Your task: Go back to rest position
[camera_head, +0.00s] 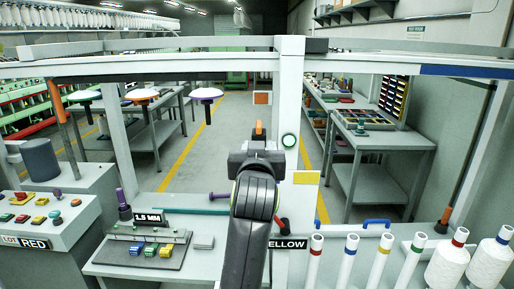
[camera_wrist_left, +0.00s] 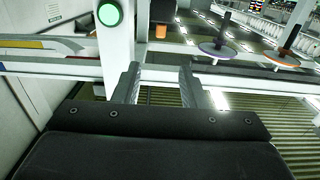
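My left gripper (camera_head: 257,147) is at the middle of the head view, at the end of my dark arm that rises from the bottom edge. It is just left of the white post (camera_head: 291,110) with the round green button (camera_head: 289,140). In the left wrist view the two fingers of the left gripper (camera_wrist_left: 157,82) stand apart with nothing held between them. The green button (camera_wrist_left: 109,13) shows at the upper left there. My right gripper is in neither view.
A white crossbar (camera_head: 150,66) spans above. Below are a bench (camera_head: 120,268) with a "1.5 MM" sign (camera_head: 150,218), a button console (camera_head: 45,220) and, at right, several tubes and white cones (camera_head: 447,265). A grey table (camera_head: 380,140) and open floor lie beyond.

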